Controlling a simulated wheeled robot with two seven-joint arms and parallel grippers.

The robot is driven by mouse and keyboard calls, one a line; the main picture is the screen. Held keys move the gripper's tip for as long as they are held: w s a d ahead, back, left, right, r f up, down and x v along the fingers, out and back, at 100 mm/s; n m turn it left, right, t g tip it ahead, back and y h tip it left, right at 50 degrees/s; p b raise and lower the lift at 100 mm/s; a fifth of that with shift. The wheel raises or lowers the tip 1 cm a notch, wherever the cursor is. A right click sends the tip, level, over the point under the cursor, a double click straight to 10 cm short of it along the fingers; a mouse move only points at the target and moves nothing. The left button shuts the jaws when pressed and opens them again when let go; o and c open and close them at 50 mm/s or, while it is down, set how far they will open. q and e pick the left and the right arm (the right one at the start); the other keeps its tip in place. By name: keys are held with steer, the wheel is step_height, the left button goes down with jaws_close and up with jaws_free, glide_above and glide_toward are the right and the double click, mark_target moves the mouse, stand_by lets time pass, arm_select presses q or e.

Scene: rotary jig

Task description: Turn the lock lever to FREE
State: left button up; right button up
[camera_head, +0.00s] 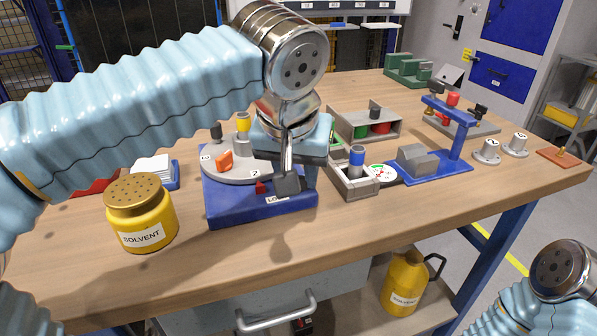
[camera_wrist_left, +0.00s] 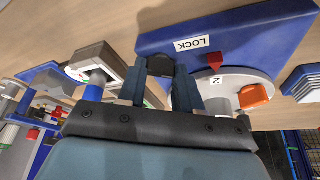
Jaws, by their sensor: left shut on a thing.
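The blue jig base (camera_head: 235,212) carries a grey round turntable (camera_head: 225,173) with numbered stations and a red pointer (camera_head: 261,188) near station 2. My left gripper (camera_head: 290,183) is over the base's right front corner and largely hides the lever in the head view. In the left wrist view, my left gripper (camera_wrist_left: 160,88) is shut on the dark lock lever (camera_wrist_left: 158,67), which shows between the fingers. A LOCK label (camera_wrist_left: 192,43) is on the blue base (camera_wrist_left: 240,35) beside it. No FREE label is visible. My right gripper is out of view; only its arm shows at bottom right.
A yellow solvent jar (camera_head: 141,215) stands left of the base. An orange block (camera_head: 224,161) and pegs are on the turntable. A grey box (camera_head: 352,186) with a blue-topped peg, a gauge (camera_head: 381,174) and a blue stand (camera_head: 458,139) are close on the right. The front of the table is clear.

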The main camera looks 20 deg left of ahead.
arm_select(q)
steer(key=m+h, duration=0.1)
steer(key=m, duration=0.2)
steer(key=m+h, duration=0.1)
steer(key=m, duration=0.2)
steer(key=shift+a+g, duration=0.15)
steer(key=shift+g, duration=0.15)
steer(key=m+h, duration=0.1)
steer(key=m, duration=0.2)
steer(key=m+g+p, duration=0.1)
steer(key=m, duration=0.1)
steer(key=shift+w+a+m+g+h, duration=0.1)
steer(key=shift+m+g+h, duration=0.2)
steer(key=shift+m+h, duration=0.1)
steer(key=o, duration=1)
steer(key=shift+o, duration=0.2)
steer(key=v, duration=1.3)
steer(key=shift+a+r, duration=0.2)
steer(key=shift+r, duration=0.1)
